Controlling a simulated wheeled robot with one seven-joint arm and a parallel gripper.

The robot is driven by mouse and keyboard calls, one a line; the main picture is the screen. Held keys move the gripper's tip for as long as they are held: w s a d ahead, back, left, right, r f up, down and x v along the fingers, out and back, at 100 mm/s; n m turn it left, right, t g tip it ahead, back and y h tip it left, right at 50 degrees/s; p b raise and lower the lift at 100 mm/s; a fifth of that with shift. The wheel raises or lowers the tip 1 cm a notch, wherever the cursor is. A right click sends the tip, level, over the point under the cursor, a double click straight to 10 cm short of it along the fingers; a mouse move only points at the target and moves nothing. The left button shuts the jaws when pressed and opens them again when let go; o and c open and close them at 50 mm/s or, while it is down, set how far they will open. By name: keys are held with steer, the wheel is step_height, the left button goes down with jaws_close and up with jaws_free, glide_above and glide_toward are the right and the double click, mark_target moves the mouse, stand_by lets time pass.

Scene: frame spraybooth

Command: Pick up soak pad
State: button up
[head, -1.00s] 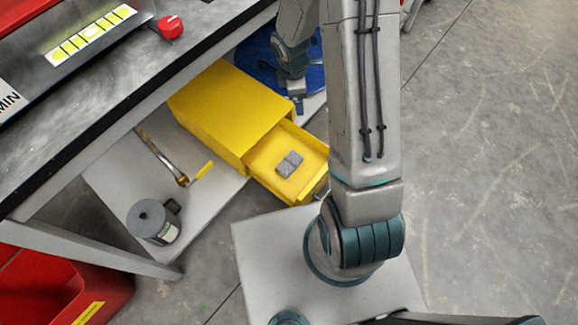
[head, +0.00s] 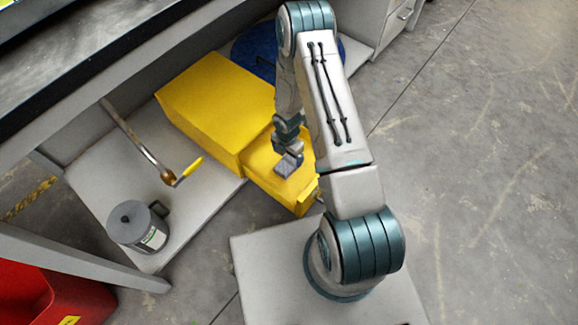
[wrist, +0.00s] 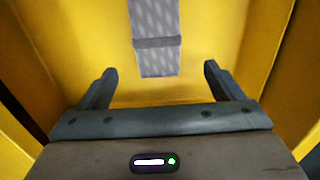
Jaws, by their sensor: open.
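The soak pad (wrist: 157,60) is a small grey textured block with a darker band across it. It lies in the open drawer (head: 303,209) of the yellow box (head: 215,100). In the head view the pad (head: 285,167) is partly hidden by my gripper (head: 291,157), which is down at the drawer. In the wrist view my gripper (wrist: 158,72) is open, with one finger on each side of the pad's near end. The fingers do not touch the pad. Most of the pad lies beyond the fingertips and runs out of the top of the picture.
The yellow drawer walls stand close around my gripper. A grey canister (head: 137,226) and a crank with a yellow handle (head: 185,172) are on the low shelf to the left. A blue round thing (head: 250,50) is behind the box. Open floor (head: 480,180) lies to the right.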

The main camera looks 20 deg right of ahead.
mark_target(287, 164)
steer(key=f+b, duration=0.1)
steer(key=f, duration=0.1)
steer(key=f+b, duration=0.1)
steer(key=f, duration=0.2)
steer(key=f+b, duration=0.1)
steer(key=f, duration=0.2)
steer(key=shift+w, duration=0.25)
steer(key=c, duration=1.2)
steer(key=shift+o, duration=0.2)
steer(key=shift+r, duration=0.1)
step_height(287, 164, up, 10)
steer(key=p, duration=0.3)
steer(key=shift+p, duration=0.4)
steer(key=shift+o, duration=1.4)
steer(key=shift+d, duration=0.1)
steer(key=shift+c, duration=0.5)
